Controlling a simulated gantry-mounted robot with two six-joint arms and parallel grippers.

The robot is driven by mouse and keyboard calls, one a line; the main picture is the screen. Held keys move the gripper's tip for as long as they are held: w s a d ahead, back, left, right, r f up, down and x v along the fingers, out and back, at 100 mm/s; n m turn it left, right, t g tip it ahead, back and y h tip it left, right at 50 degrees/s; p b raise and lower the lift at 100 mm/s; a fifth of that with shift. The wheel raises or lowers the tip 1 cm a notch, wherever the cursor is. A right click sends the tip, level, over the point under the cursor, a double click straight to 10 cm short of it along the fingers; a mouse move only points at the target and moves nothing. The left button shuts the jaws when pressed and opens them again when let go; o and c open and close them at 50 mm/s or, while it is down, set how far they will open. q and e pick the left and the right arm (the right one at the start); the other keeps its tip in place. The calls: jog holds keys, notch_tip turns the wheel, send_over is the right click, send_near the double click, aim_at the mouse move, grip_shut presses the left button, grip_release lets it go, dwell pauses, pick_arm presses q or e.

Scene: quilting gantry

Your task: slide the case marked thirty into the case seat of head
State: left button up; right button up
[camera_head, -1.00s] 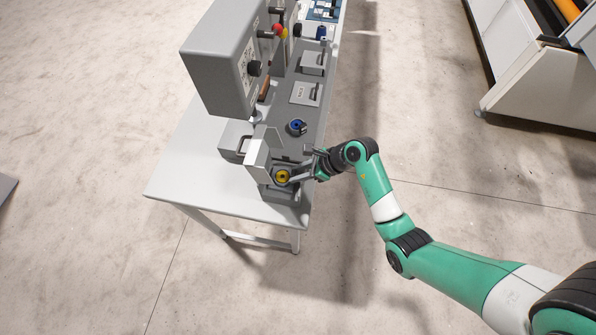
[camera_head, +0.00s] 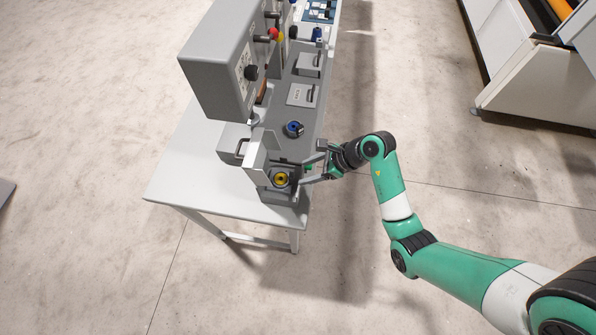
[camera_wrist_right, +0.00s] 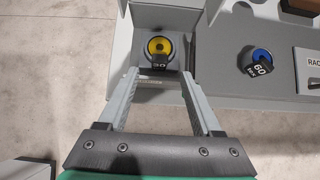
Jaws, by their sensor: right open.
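The yellow case marked 30 (camera_head: 281,179) sits in a grey recess at the near end of the machine. In the right wrist view the case (camera_wrist_right: 158,46) faces me with its black "30" tag at the bottom. The grey housing of the head (camera_head: 283,194) surrounds it; how deep it sits in there I cannot tell. My right gripper (camera_head: 309,170) is just right of it, open and empty. In the right wrist view the fingers (camera_wrist_right: 160,72) point at the case, spread apart with a gap before it. My left gripper is not in view.
A blue case marked 60 (camera_head: 294,129) rests on the grey machine bed behind. An open flap (camera_head: 255,157) stands left of the recess. The big grey machine head (camera_head: 218,60) rises at the back left. The white table (camera_head: 185,185) is bare at its front left.

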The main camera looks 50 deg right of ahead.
jog(key=v, duration=0.6)
jog(key=shift+p, duration=0.35)
dwell(0.4)
